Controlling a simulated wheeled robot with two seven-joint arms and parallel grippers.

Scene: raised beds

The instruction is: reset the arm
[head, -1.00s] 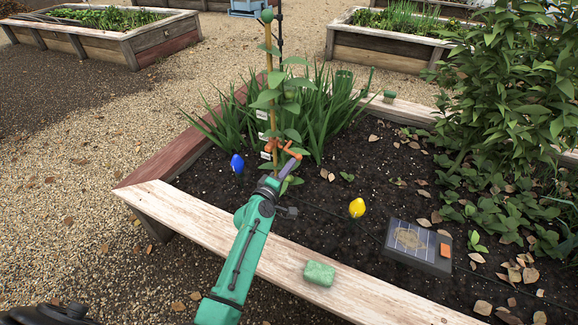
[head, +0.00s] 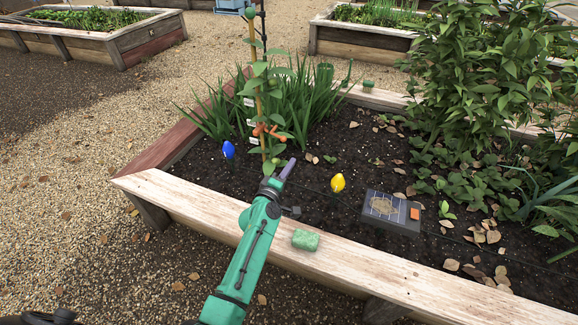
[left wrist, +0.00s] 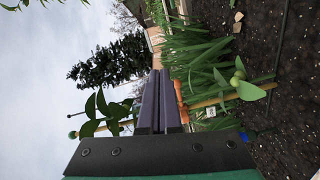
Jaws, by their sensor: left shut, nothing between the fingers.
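My left arm (head: 245,255) comes in from the bottom over the front plank of the raised bed. My left gripper (head: 289,164) has purple fingers that are shut with nothing between them. It is just right of and below an orange clip (head: 262,131) on a bamboo stake (head: 256,60) with a leafy climbing plant. In the left wrist view the shut fingers (left wrist: 159,98) lie side by side, and part of the orange clip (left wrist: 181,103) shows beyond them. My right gripper is not in view.
In the soil stand a blue marker (head: 228,149) and a yellow one (head: 338,183). A small solar panel (head: 391,211) lies to their right. A green sponge-like block (head: 305,240) rests on the front plank (head: 400,275). Strap-leaved plants (head: 300,105) grow behind the stake.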

